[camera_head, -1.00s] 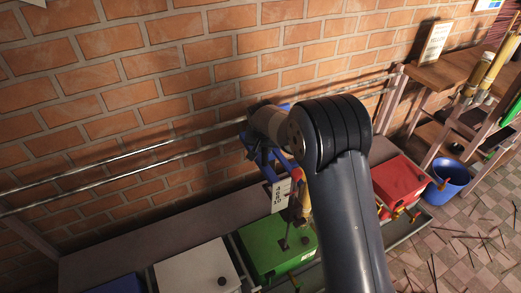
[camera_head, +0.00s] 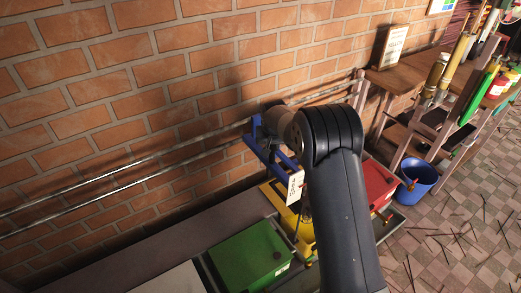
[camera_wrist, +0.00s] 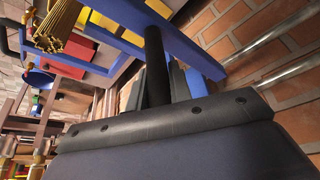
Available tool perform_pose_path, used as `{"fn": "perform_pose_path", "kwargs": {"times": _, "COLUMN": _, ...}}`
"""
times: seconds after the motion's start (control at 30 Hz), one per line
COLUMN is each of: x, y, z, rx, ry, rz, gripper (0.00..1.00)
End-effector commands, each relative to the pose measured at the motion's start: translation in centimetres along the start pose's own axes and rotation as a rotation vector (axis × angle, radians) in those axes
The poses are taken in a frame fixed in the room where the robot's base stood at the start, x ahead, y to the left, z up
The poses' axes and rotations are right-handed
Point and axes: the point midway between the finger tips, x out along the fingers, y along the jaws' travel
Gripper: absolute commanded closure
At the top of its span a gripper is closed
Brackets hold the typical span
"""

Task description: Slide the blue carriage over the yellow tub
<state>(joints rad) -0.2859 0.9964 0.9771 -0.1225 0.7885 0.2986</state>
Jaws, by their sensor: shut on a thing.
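My gripper (camera_wrist: 160,82) is shut on the carriage's black handle (camera_wrist: 154,55), seen against the blue frame (camera_wrist: 182,35) in the wrist view. The head view mostly hides this grip.
The rails (camera_head: 130,171) run left along the wall. A pale tub (camera_head: 172,281) is at the lower left. A blue bucket (camera_head: 417,180) stands on the floor at right, near wooden benches (camera_head: 418,78) and scattered sticks. The rails left of the carriage look clear.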

Motion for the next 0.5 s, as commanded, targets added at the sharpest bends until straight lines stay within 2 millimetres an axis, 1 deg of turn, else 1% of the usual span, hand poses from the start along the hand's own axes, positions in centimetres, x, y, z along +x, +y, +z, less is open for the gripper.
{"fn": "perform_pose_path", "kwargs": {"times": 0.03, "x": 0.1, "y": 1.0, "z": -0.7, "rx": 0.004, "ry": 0.001, "rz": 0.002, "gripper": 1.0}}
{"fn": "perform_pose_path", "kwargs": {"times": 0.2, "x": 0.7, "y": 3.4, "z": -2.1, "rx": 0.003, "ry": 0.002, "rz": 0.002, "gripper": 1.0}}
{"fn": "perform_pose_path", "kwargs": {"times": 0.4, "x": 1.3, "y": 5.5, "z": -3.4, "rx": 0.002, "ry": 0.002, "rz": 0.001, "gripper": 1.0}}
{"fn": "perform_pose_path", "kwargs": {"times": 0.5, "x": 1.5, "y": 6.2, "z": -3.9, "rx": 0.0, "ry": 0.003, "rz": 0.001, "gripper": 1.0}}
